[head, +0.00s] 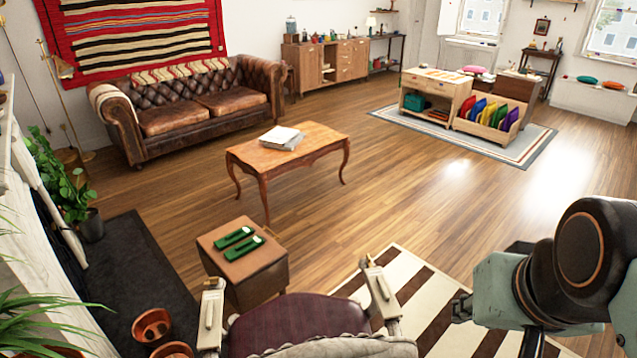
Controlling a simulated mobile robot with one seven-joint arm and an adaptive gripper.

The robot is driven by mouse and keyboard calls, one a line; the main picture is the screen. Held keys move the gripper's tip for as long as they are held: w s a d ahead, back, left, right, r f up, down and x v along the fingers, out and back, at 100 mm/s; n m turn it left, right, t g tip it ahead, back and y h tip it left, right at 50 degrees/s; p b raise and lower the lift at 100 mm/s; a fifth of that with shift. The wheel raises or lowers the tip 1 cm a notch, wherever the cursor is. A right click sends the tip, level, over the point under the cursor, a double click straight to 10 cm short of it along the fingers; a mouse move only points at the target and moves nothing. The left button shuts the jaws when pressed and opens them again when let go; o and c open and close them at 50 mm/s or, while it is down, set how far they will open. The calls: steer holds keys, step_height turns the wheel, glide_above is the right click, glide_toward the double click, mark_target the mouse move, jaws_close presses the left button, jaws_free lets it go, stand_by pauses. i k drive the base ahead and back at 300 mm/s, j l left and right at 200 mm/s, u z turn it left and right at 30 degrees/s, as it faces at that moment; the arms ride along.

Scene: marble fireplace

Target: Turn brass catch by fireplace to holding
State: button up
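The white fireplace surround (32,240) runs along the left edge, with a dark hearth slab (140,265) on the floor before it. Two green pieces, one (234,237) behind the other (244,248), lie on a brown leather stool (262,270) right of the hearth. Each has a small pale or brass-coloured part, too small to read its position. I cannot tell whether either is the brass catch. My arm fills the lower right, with dark parts around a teal block. I cannot make out my gripper's fingertips or whether it is open. It is well apart from the stool.
An armchair (300,322) stands at the front, between my arm and the hearth. Terracotta pots (152,326) sit on the hearth's near end. A wooden table (310,148) with books stands beyond the stool. Open wooden floor (430,195) lies right of the table.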

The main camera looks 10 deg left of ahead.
mark_target(214, 281)
steer(key=i+l+z, duration=0.5)
steer(key=l, duration=0.2)
steer(key=i+l, duration=0.25)
steer(key=i, duration=0.2)
steer(key=i+l+z, duration=0.1)
steer(key=i, duration=0.4)
steer(key=i+u, duration=0.25)
steer(key=i, duration=0.3)
steer(key=i+l+u, duration=0.25)
steer(key=i, duration=0.3)
steer(key=i+u, duration=0.3)
steer(key=i, duration=0.25)
steer(key=i+u, duration=0.25)
steer(key=i, duration=0.3)
steer(key=i+u, duration=1.15)
steer(key=u, duration=0.15)
steer(key=i+j+u, duration=0.1)
steer(key=u, duration=0.25)
steer(key=i+u, duration=0.5)
steer(key=u, duration=0.25)
steer(key=i+u, duration=0.15)
steer(key=u, duration=0.2)
steer(key=i+u, duration=0.2)
steer(key=u, duration=0.2)
steer(key=i+l+u, duration=0.15)
steer(key=i, duration=0.15)
steer(key=i+l+u, duration=0.1)
steer(key=i+l, duration=0.1)
steer(key=i, duration=0.1)
